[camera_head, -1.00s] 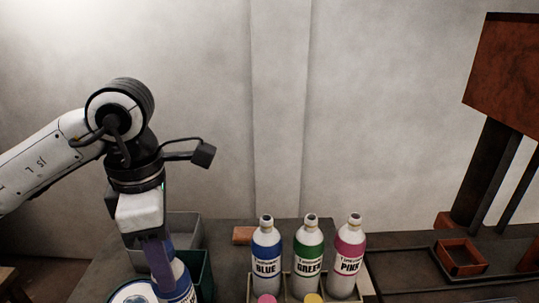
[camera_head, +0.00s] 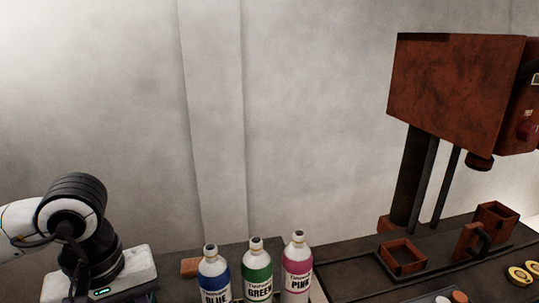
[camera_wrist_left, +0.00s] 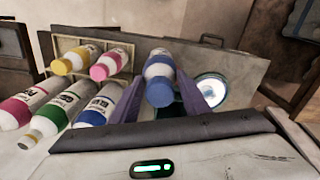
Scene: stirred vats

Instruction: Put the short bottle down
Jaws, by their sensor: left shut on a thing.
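My left gripper (camera_wrist_left: 168,95) shows in the left wrist view with its two purple fingers on either side of a short white bottle (camera_wrist_left: 159,64) with blue bands and a blue cap. It is shut on this bottle, whose cap end faces the camera. I cannot tell whether the bottle's far end touches anything. In the head view only my left wrist shows, at the lower left; the fingers and held bottle are out of frame. My right gripper is in neither view.
Tall bottles stand in a row: blue (camera_head: 214,279), green (camera_head: 257,273) and pink (camera_head: 296,267). A tray (camera_wrist_left: 131,50) holds short yellow and pink bottles in the wrist view. A rusty press (camera_head: 455,85) stands right.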

